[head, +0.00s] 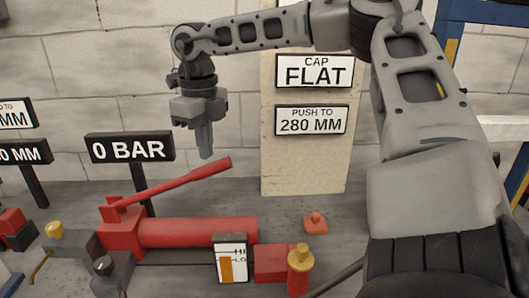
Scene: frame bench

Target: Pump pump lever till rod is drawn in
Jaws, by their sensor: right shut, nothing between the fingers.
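The red pump lever (180,182) slants up to the right from a pivot at the left end of the red pump body (190,231). My right gripper (206,155) points down just above the upper end of the lever, shut and empty. I cannot tell whether its fingertips touch the lever. A "0 BAR" sign (129,147) stands behind the lever. A gauge (230,259) marked HI and LO, with an orange column, stands in front of the pump. I cannot make out the rod for certain. My left gripper is not in view.
A pale board at the back carries a "CAP FLAT" sign (315,71) and a "PUSH TO 280 MM" sign (311,120). A small orange-red piece (315,222) lies right of the pump. A red post with a yellow top (300,258) stands at the front. My right arm covers the right side.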

